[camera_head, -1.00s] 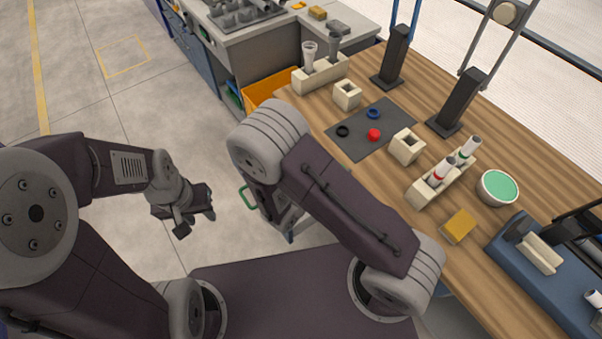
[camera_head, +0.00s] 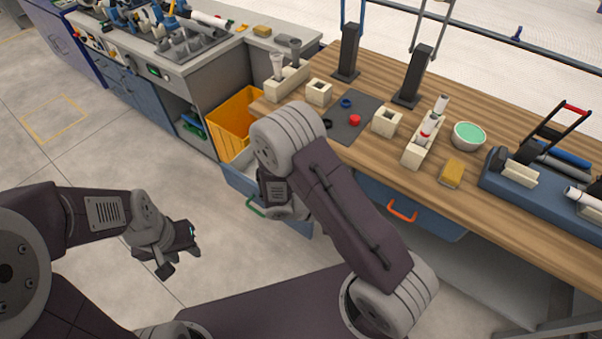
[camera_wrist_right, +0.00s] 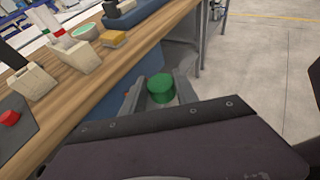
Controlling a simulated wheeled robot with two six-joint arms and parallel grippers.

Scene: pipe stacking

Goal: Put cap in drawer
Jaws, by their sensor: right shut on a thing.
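A green cap (camera_wrist_right: 161,88) sits between the fingers of my right gripper (camera_wrist_right: 160,90), which is shut on it in the right wrist view. In the head view my right forearm hides the cap and these fingertips. A drawer with a green handle (camera_head: 255,207) stands pulled out under the table's left end, just below and beside my right wrist; its inside is mostly hidden. My left gripper (camera_head: 179,251) is open and empty above the floor, left of the drawer.
A dark mat (camera_head: 357,127) on the wooden table holds a red cap (camera_head: 355,120) and a blue ring (camera_head: 346,103). A drawer with an orange handle (camera_head: 402,211) is shut. An orange bin (camera_head: 233,122) stands left of the table. The floor at the left is clear.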

